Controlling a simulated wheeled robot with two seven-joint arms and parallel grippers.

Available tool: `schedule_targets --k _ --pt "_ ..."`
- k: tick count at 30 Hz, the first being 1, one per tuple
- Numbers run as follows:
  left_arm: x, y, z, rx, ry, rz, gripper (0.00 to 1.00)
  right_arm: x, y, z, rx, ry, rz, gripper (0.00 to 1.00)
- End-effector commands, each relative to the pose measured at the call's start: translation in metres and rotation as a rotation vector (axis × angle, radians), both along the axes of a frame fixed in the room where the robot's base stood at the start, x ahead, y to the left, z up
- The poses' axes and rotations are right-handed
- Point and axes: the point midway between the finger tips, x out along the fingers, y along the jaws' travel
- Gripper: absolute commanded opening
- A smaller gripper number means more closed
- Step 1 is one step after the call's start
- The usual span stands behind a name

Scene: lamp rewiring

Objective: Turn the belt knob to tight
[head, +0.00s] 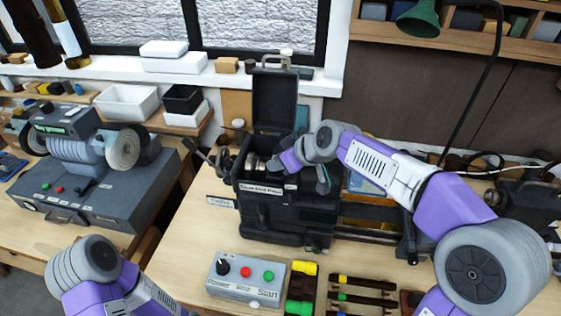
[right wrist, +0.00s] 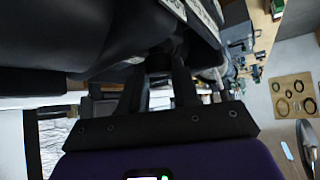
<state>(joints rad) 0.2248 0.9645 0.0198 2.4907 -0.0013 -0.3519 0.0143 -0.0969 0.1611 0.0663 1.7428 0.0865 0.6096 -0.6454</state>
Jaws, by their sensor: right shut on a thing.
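The black lathe headstock (head: 285,208) stands on the bench with its lid (head: 274,98) raised, and metal pulleys (head: 254,164) show inside.
A grey control box (head: 246,278) with a black knob and red and green buttons sits in front. Several tools (head: 360,290) lie to its right. A bench grinder (head: 75,150) stands at left. A green lamp (head: 419,20) hangs at upper right.

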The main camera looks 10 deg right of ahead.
Motion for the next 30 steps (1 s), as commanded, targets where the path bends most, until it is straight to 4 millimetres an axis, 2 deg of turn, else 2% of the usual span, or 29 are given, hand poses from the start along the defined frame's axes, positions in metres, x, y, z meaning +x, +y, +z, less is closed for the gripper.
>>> schedule_targets --k 8,21,30 --pt "0.000 0.000 0.003 0.000 0.000 0.000 0.43 -0.002 0.004 0.000 -0.003 -0.001 -0.182 0.00" --pt "0.000 0.000 -0.018 0.000 0.000 0.000 0.43 -0.002 0.005 -0.002 0.000 0.000 -0.416 0.00" --pt "0.000 0.000 -0.027 0.000 0.000 0.000 0.43 -0.002 0.005 -0.002 0.000 0.004 -0.486 0.00"
